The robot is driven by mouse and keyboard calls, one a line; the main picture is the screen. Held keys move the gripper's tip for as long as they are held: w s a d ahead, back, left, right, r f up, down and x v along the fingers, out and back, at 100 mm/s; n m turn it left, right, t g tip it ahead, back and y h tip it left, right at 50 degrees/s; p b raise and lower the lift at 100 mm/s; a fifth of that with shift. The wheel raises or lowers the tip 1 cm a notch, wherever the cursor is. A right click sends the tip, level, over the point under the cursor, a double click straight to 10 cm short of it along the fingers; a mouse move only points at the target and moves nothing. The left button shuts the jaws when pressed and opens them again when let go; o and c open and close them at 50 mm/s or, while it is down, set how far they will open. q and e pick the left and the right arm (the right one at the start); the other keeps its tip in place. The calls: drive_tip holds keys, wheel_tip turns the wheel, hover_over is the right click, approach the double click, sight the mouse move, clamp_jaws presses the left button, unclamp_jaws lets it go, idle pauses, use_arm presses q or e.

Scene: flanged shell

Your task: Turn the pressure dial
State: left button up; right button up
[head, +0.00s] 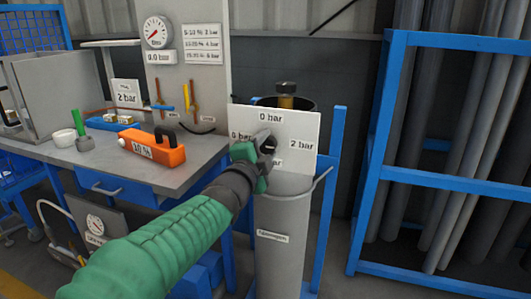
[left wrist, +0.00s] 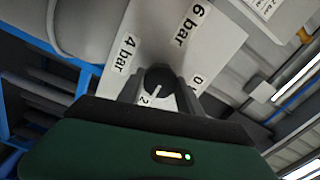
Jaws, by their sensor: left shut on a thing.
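The pressure dial is a dark round knob (left wrist: 158,79) on a white plate (head: 300,122) marked with bar values. In the head view, 0 bar is at the top and 2 bar at the right; the left and bottom labels are partly hidden by my gripper. My left gripper (head: 264,146) is shut on the knob, its fingers on either side of it. In the left wrist view the plate (left wrist: 205,60) shows 6 bar at the top, 4 bar at left, and partly covered 0 and 2. A white mark on the knob seems to point toward the 2.
The plate stands at a grey cylinder (head: 280,245) in a blue frame. A blue rack (head: 440,178) with grey pipes stands right.

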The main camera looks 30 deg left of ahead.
use_arm(q)
drive_tip(key=shift+d+f, duration=0.1)
drive_tip(key=shift+f, duration=0.1)
use_arm(e)
drive_tip(key=shift+f, duration=0.2)
use_arm(q)
drive_tip(key=o, duration=1.4)
drive_tip(key=shift+r, duration=0.1)
drive_tip(key=shift+c, duration=0.2)
use_arm(e)
drive_tip(key=shift+s, duration=0.1)
